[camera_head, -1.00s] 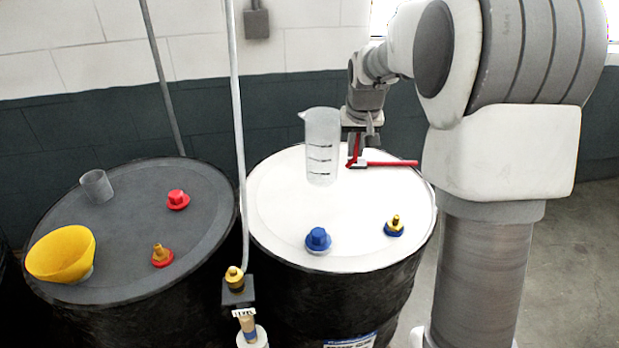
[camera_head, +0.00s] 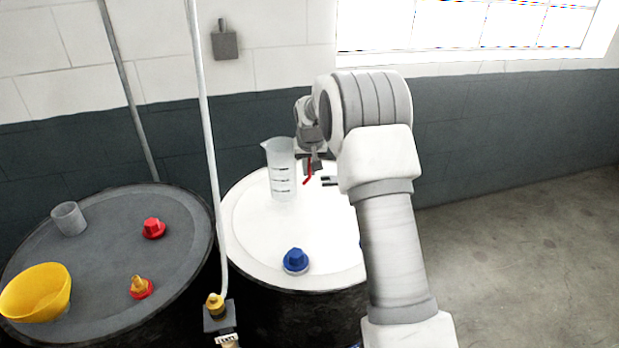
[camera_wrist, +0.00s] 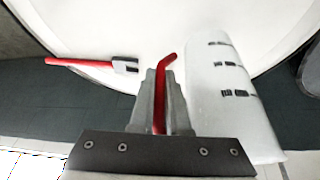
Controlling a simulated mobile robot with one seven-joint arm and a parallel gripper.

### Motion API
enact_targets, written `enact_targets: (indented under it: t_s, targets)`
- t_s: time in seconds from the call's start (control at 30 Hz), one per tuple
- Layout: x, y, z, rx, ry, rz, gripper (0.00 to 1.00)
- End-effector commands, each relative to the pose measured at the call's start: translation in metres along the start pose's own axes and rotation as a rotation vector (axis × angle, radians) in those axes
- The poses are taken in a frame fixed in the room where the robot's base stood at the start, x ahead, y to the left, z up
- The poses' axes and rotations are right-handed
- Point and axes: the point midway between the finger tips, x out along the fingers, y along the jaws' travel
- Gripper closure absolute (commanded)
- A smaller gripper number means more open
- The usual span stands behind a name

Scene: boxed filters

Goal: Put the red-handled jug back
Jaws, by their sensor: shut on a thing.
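The jug (camera_head: 282,172) is translucent with dark measuring marks and looks upright over the white drum lid (camera_head: 255,235). I cannot tell whether its base touches the lid. Its red handle (camera_head: 308,174) is on its right side. My gripper (camera_wrist: 160,105) is shut on this red handle (camera_wrist: 167,62), which stands up between the fingers in the wrist view. The jug's side (camera_wrist: 228,90) fills the right of that view, close beside the fingers. My arm stands to the right of the jug in the head view.
A red bar with a grey forked end (camera_wrist: 95,66) lies on the white lid beside my gripper. A blue cap (camera_head: 295,260) is at the lid's front. The left drum carries a yellow funnel (camera_head: 38,292), a cup (camera_head: 69,218) and red fittings. A pipe (camera_head: 205,140) rises between the drums.

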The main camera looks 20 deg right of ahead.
Motion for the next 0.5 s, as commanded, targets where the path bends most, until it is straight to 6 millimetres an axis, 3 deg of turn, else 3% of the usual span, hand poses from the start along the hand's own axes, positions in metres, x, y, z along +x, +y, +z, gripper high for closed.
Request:
enact_targets:
  t_s: [0.2,0.5]
  targets:
    - [0.028,-0.001,0.013,-0.001,-0.004,0.001,1.00]
    - [0.033,0.000,0.015,-0.001,-0.001,0.000,1.00]
